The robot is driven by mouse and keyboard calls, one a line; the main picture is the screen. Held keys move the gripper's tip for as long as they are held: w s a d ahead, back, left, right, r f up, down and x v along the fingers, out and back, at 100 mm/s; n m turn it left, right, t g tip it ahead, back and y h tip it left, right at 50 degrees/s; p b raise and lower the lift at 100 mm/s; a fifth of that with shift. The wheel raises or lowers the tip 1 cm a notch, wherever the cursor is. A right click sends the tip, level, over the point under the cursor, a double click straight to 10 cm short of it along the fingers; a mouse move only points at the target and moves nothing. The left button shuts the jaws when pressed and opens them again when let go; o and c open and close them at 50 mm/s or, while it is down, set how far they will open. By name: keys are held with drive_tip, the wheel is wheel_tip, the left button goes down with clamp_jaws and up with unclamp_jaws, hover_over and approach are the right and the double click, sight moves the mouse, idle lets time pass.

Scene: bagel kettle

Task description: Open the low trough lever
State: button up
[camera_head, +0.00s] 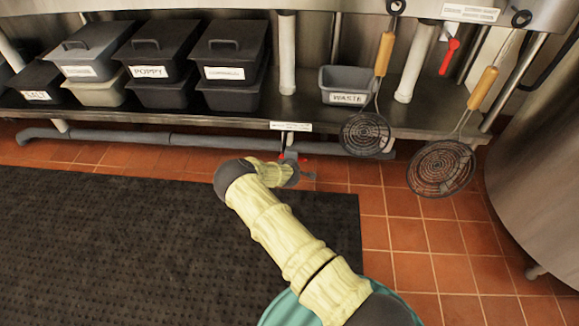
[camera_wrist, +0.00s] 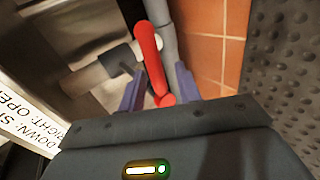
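The low trough lever is red. In the wrist view the lever (camera_wrist: 147,48) runs between my gripper's two purple fingers, beside a grey pipe. My gripper (camera_wrist: 160,90) is open around it, with a finger on each side and small gaps seeming to show. In the head view my gripper (camera_head: 291,172) is low under the shelf edge, mostly hidden by my own wrist. Only small red bits of the lever (camera_head: 290,155) show there. A white label (camera_wrist: 28,118) in the wrist view is cut off; parts like "DOWN" and "RIGHT: OPE" can be read.
The steel shelf (camera_head: 270,112) holds several dark bins (camera_head: 234,52) and a grey WASTE tub (camera_head: 345,84). Two strainers (camera_head: 366,132) hang at the right. A second red handle (camera_head: 449,57) hangs higher up. A grey pipe (camera_head: 200,141) runs low along the wall. A black mat (camera_head: 110,240) covers the left floor.

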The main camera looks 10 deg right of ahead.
drive_tip(key=p+v, duration=0.7)
drive_tip(key=v, duration=0.9)
drive_tip(key=shift+s, duration=0.2)
drive_tip(key=shift+r, duration=0.2)
drive_tip(key=s+d+r+m+g+y+p, duration=0.1)
drive_tip(key=s+r+m+g+p, duration=0.3)
drive_tip(key=s+r, duration=0.65)
drive_tip(key=s+d+r+m+g+y, duration=0.15)
drive_tip(key=s+r+m, duration=0.5)
drive_tip(key=r, duration=0.65)
drive_tip(key=s+d+r+m+g+p, duration=0.1)
drive_tip(key=s+r+m+g+p, duration=0.2)
drive_tip(key=s+r, duration=0.75)
wheel_tip(320, 180, up, 39)
drive_tip(key=w+p, duration=0.2)
drive_tip(key=p, duration=3.4)
drive_tip(key=shift+a+m, duration=0.2)
drive_tip(key=shift+m, duration=0.25)
